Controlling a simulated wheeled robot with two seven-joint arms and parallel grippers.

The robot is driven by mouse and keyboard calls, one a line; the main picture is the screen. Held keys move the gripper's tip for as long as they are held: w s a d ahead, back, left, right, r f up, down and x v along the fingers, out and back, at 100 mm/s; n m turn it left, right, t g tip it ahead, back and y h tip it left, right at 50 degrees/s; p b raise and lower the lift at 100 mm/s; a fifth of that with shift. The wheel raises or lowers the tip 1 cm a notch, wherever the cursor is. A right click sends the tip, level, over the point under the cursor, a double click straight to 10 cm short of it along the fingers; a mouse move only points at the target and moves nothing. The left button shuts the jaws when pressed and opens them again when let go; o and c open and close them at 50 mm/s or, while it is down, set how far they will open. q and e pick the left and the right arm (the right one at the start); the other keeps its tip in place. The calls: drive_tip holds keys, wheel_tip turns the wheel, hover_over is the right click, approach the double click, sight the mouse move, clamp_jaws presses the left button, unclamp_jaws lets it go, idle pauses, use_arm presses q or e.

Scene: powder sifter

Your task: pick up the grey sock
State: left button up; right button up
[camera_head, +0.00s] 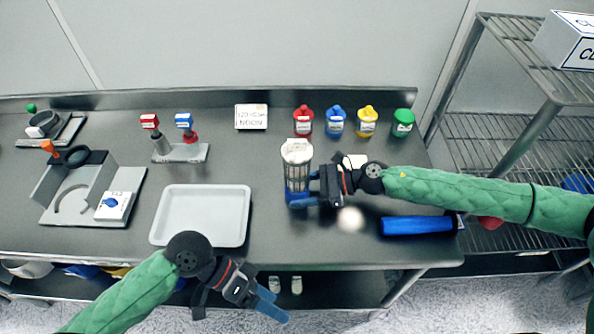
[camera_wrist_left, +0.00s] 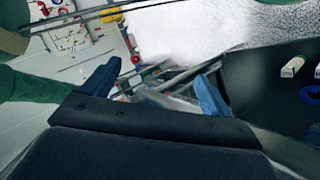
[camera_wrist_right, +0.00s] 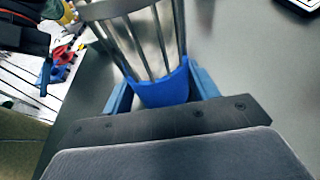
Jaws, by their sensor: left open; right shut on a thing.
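I cannot make out a grey sock for certain. Two small pale pieces (camera_head: 285,285) lie on the lower shelf below the bench; they also show at the right of the left wrist view (camera_wrist_left: 292,67), and I cannot tell what they are. My left gripper (camera_head: 268,302) is open and empty in front of the bench edge, left of and just below those pieces. My right gripper (camera_head: 314,189) is shut on a sifter cage (camera_head: 297,172) with metal bars, a blue base and a white top, upright on or just above the bench. The blue base shows in the right wrist view (camera_wrist_right: 165,92).
A white tray (camera_head: 160,236) lies on the bench left of the cage. A blue roll (camera_head: 417,226) lies at right front. Several coloured-lid jars (camera_head: 335,122) stand along the back. A grey machine (camera_head: 75,185) is at left. A wire rack (camera_head: 500,125) stands at right.

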use_arm(q)
drive_tip(key=w+r+t+h, duration=0.1)
drive_tip(key=w+r+t, duration=0.25)
drive_tip(key=w, duration=0.35)
drive_tip(key=w+r+t+h, duration=0.1)
drive_tip(key=w+r+t, duration=0.2)
drive_tip(key=w+t, duration=0.35)
drive_tip(key=m+t+h, duration=0.2)
drive_tip(key=t, duration=0.3)
approach(303, 147)
drive_tip(key=shift+w+d+f, duration=0.25)
drive_tip(key=shift+w+d, duration=0.15)
drive_tip(key=shift+w, duration=0.2)
drive_tip(key=shift+w+d+f, duration=0.2)
drive_tip(key=shift+w+d, duration=0.25)
drive_tip(key=shift+w, duration=0.15)
drive_tip(key=shift+w+d+f, duration=0.25)
drive_tip(key=shift+w+d, duration=0.15)
drive_tip(key=shift+w, duration=0.15)
drive_tip(key=shift+f+x, duration=0.15)
drive_tip(key=shift+x, duration=1.6)
drive_tip(key=shift+f+x, duration=0.15)
drive_tip(key=shift+x, duration=1.6)
drive_tip(key=c, duration=1.4)
drive_tip(key=shift+r, duration=0.15)
